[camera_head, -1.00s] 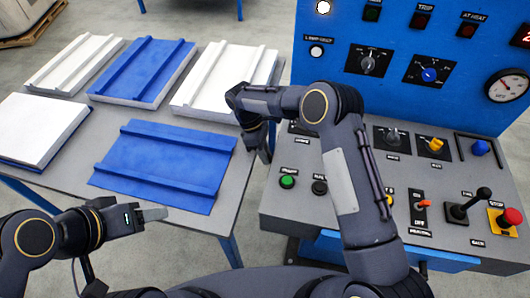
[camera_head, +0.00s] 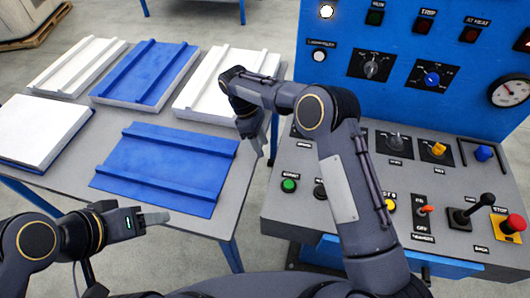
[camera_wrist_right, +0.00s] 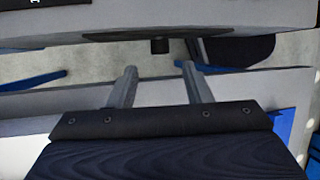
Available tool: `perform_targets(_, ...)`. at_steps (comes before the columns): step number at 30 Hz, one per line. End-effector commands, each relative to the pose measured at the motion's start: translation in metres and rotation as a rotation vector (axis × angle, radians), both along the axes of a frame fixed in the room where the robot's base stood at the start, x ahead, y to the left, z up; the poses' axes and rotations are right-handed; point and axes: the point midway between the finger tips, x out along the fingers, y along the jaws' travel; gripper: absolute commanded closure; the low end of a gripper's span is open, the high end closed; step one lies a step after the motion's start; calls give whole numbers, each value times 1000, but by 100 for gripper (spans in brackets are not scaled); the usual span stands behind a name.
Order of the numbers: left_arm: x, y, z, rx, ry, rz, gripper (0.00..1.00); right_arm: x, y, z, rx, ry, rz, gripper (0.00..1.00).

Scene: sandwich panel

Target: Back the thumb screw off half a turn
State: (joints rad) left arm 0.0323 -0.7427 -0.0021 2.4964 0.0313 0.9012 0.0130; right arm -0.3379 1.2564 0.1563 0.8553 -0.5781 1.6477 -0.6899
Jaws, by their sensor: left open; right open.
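No part is clearly recognisable as the thumb screw. A blue knob (camera_head: 484,152) stands beside a dark bracket at the right of the console top, but I cannot tell whether it is the screw. My right gripper (camera_head: 264,145) points down between the table and the console's left edge, well left of that knob. In the right wrist view its fingers (camera_wrist_right: 156,67) are apart with nothing between them. A small dark cylinder (camera_wrist_right: 160,46) shows beyond them under a grey edge. My left gripper (camera_head: 152,218) is open and empty at the table's front.
The grey table (camera_head: 228,205) carries white and blue panels, including a blue one (camera_head: 165,165) in front. The console (camera_head: 340,222) has several buttons, knobs, a black lever (camera_head: 475,207) and a red stop button (camera_head: 512,224). A blue upright panel (camera_head: 440,110) with a gauge stands behind.

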Motion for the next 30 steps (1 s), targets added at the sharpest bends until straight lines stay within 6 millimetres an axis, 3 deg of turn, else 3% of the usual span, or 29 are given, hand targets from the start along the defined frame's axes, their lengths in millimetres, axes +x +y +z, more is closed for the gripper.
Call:
perform_targets(4,0,0,0,0,0,0,42,5,5,14,0,-2,1,55)
perform_targets(16,0,0,0,0,0,0,42,6,5,20,1,-2,-2,55)
perform_targets(19,0,0,1,0,0,0,42,7,-2,32,13,-20,-23,55)
perform_targets(25,0,0,5,0,0,0,42,-2,-44,95,85,-116,-163,55)
perform_targets(30,0,0,9,0,0,0,42,-34,-92,153,170,-222,-348,55)
